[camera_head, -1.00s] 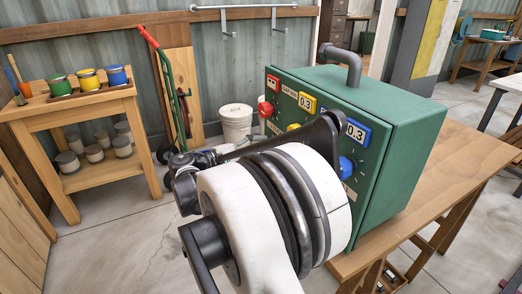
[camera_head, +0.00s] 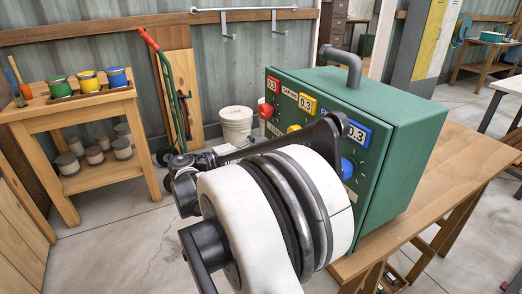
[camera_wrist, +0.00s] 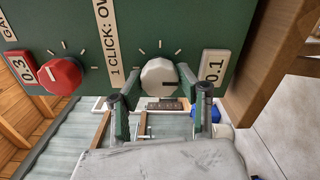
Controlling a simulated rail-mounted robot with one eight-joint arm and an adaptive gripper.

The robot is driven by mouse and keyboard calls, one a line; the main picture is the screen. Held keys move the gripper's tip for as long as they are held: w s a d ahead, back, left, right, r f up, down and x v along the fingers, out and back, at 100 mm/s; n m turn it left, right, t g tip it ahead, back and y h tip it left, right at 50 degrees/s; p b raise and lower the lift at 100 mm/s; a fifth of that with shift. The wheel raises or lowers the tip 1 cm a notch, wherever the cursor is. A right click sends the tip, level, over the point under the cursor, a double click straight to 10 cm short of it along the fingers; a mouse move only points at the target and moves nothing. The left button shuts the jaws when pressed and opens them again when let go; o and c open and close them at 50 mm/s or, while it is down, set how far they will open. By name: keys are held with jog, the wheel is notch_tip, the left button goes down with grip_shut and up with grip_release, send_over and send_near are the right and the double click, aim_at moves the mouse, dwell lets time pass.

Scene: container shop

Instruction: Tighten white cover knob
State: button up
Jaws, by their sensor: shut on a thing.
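The white knob (camera_wrist: 159,77) sits on the green panel (camera_wrist: 218,22) in the wrist view, with tick marks around it and a dark line on its right side. It lies between the two fingers of my gripper (camera_wrist: 161,98), which is shut on it; the exact contact is hard to see. A label reading 0.1 (camera_wrist: 214,68) is just right of it. In the head view my arm covers the white knob and my gripper. The green box (camera_head: 400,150) stands on a wooden table (camera_head: 455,175).
A red knob (camera_wrist: 60,76) with a 0.3 label (camera_wrist: 21,68) is left of the white one. The head view shows yellow (camera_head: 306,103) and blue (camera_head: 358,134) readouts and a blue knob (camera_head: 347,169). A shelf with paint pots (camera_head: 88,80) stands at left.

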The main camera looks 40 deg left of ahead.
jog(key=o, duration=1.1)
jog(key=shift+o, duration=0.2)
jog(key=shift+s, duration=0.1)
jog(key=v, duration=1.2)
